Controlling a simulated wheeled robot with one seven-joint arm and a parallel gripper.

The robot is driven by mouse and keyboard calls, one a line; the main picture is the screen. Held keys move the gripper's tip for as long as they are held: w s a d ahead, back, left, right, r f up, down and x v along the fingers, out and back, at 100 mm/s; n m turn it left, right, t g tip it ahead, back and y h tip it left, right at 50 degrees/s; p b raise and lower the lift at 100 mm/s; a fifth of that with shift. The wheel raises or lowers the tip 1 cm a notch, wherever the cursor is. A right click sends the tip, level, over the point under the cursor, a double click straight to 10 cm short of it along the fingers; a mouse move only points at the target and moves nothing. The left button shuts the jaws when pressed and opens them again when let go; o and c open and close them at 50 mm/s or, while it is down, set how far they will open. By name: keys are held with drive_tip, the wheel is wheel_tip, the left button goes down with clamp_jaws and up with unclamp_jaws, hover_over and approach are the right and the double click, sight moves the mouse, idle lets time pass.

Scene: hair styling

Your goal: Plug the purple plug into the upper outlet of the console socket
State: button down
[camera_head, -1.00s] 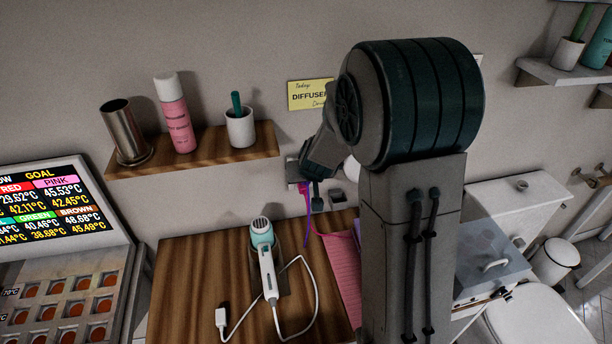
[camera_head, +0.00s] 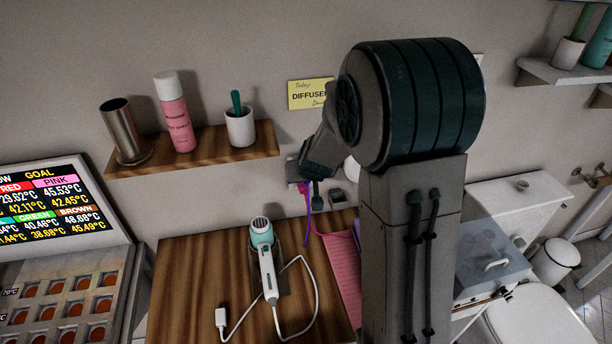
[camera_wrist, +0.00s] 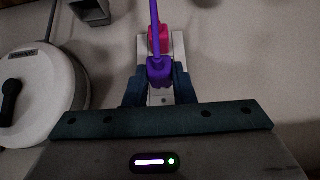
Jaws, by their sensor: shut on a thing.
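The purple plug (camera_wrist: 160,71) is between the two fingers of my gripper (camera_wrist: 160,88), which is shut on it in the wrist view. Its purple cord (camera_wrist: 154,25) runs to the top of that view and hangs down in the head view (camera_head: 308,205). The pale console socket (camera_wrist: 177,46) is directly behind the plug. A red-pink plug (camera_wrist: 155,37) sits at the socket, further up in the wrist view. The purple plug covers the outlet face behind it, so I cannot tell whether its prongs are in. In the head view my wrist mostly hides the socket.
A wooden counter (camera_head: 190,290) holds a hair dryer (camera_head: 264,255) with a loose white cord. A wooden shelf (camera_head: 210,148) with a pink spray can (camera_head: 174,115) is to the left. A white round appliance (camera_wrist: 38,95) stands close beside my gripper in the wrist view.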

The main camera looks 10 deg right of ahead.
drive_tip(key=shift+w+p, duration=0.3)
drive_tip(key=shift+w, duration=1)
drive_tip(key=c, duration=1.1)
unclamp_jaws()
drive_tip(key=shift+c, duration=0.2)
drive_tip(key=p+v, duration=0.6)
drive_tip(key=v, duration=0.7)
drive_tip(key=shift+s+r, duration=0.2)
drive_tip(key=shift+r, duration=0.15)
